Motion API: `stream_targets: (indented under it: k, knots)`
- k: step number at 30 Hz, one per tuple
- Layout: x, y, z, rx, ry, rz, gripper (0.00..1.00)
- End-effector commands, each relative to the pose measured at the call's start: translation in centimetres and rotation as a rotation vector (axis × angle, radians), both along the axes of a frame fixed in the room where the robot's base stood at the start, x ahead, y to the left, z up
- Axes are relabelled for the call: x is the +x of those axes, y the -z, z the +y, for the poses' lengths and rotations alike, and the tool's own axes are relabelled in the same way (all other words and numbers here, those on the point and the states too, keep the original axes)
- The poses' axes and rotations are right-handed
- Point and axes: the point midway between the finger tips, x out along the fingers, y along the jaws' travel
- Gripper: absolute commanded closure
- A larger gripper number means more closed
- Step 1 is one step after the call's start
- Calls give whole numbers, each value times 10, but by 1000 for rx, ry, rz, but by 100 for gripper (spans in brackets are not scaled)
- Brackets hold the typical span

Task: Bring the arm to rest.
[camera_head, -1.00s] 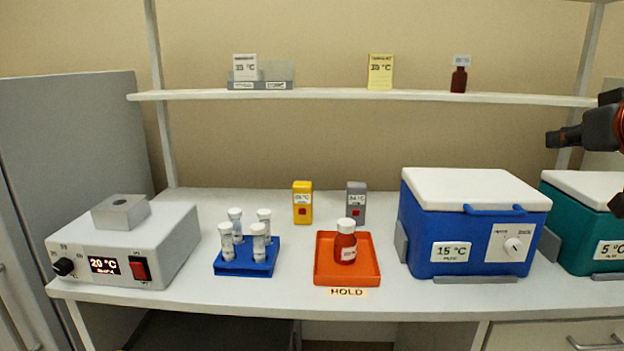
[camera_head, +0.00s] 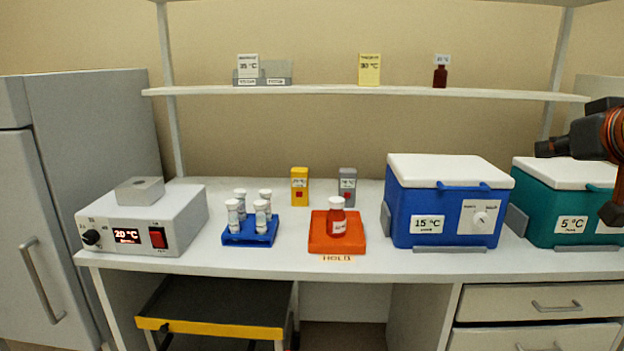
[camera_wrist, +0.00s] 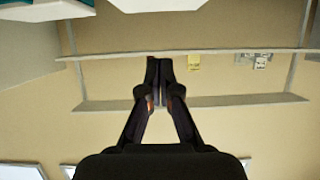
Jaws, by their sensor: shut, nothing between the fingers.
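My gripper (camera_head: 552,148) shows at the right edge of the head view, dark, in front of the wall and above the teal box. In the wrist view my gripper (camera_wrist: 158,98) is shut, its two dark fingers together at the tips with nothing between them. The wrist picture is upside down, with the wall and shelf behind the fingers. My gripper touches nothing that I can see.
Below my gripper is the teal box (camera_head: 560,229), with the blue box (camera_head: 412,214) to its left. The shelf (camera_head: 320,92) runs behind.

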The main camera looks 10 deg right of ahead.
Motion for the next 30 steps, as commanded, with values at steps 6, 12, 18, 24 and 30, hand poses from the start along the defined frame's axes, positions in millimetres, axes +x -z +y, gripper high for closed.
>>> stream_targets:
  k: [6,12,18,24,30]
  knots:
    - [11,40,29,24,-48,82,100]
    - [18,87,63,48,-98,186,100]
    - [15,171,117,85,-169,379,100]
    - [-15,278,176,116,-226,643,100]
    - [-74,376,216,129,-237,925,100]
